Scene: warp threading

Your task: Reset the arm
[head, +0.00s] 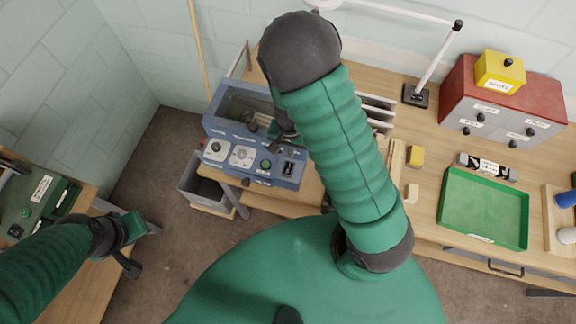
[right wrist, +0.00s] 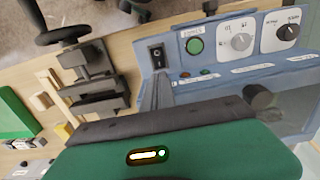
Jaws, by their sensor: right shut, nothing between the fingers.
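My right arm reaches up the middle of the head view and bends at a dark joint. My right gripper (head: 285,130) is partly hidden by the arm. It is shut and empty, just above the control panel of a blue machine (head: 232,176). In the right wrist view the machine's panel (right wrist: 215,70) is close, with a green button, two dials and a black rocker switch. I cannot tell whether the gripper touches it. My left gripper (head: 128,262) hangs at the lower left beside another bench; its fingers are too unclear to judge.
The wooden bench (head: 425,180) carries a green tray (head: 480,235), a red and grey drawer box (head: 470,115) with a yellow box (head: 500,72), and yellow blocks (head: 415,157). A lamp arm (head: 440,60) stands behind. A grey bin (head: 207,182) sits below the machine. Floor is clear at left.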

